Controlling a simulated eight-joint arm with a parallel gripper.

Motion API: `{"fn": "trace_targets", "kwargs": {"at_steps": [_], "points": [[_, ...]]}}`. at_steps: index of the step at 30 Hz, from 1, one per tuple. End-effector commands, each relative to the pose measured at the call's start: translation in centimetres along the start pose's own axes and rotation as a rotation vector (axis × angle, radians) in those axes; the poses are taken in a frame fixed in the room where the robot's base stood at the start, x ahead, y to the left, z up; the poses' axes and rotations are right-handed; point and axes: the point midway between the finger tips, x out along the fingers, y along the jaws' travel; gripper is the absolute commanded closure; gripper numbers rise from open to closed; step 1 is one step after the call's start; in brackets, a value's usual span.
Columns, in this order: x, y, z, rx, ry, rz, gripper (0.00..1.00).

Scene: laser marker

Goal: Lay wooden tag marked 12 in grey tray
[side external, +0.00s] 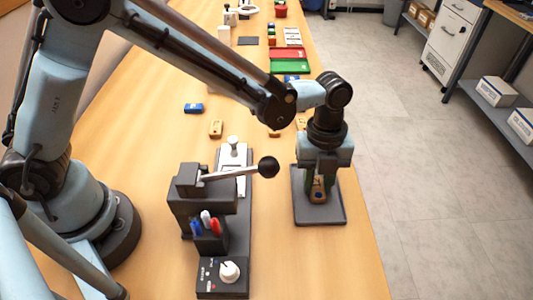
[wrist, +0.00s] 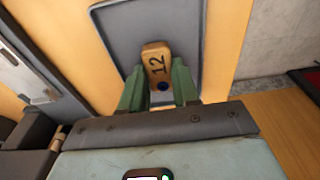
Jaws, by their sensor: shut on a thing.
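The wooden tag marked 12 (wrist: 155,62) is between the two green fingers of my gripper (wrist: 159,88) in the wrist view, with a dark blue dot near its lower end. My gripper is shut on it. The grey tray (wrist: 117,28) lies behind the tag in that view. In the side external view, my gripper (side external: 318,190) points down over the grey tray (side external: 322,216), and the tag (side external: 319,187) shows between the fingers. I cannot tell whether the tag touches the tray floor.
The laser marker (side external: 203,205) with its black-knobbed lever (side external: 268,167) stands just left of the tray. Red (side external: 289,54) and green (side external: 289,67) trays lie beyond. The table's right edge is close to the tray.

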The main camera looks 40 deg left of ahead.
Motion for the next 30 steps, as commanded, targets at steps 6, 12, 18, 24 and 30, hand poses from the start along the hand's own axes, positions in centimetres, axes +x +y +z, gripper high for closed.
{"fn": "trace_targets", "kwargs": {"at_steps": [6, 12, 18, 24, 30], "points": [[0.1, 0.0, 0.0, 0.0, 0.0, 0.0, 1.0], [0.3, 0.0, 0.0, 0.0, 0.0, 0.0, 0.5], [0.2, 0.0, 0.0, 0.0, 0.0, 0.0, 0.44], [-0.1, 0.0, 0.0, 0.0, 0.0, 0.0, 0.44], [-2.8, 0.0, 0.0, -0.001, 0.0, 0.0, 0.44]]}}
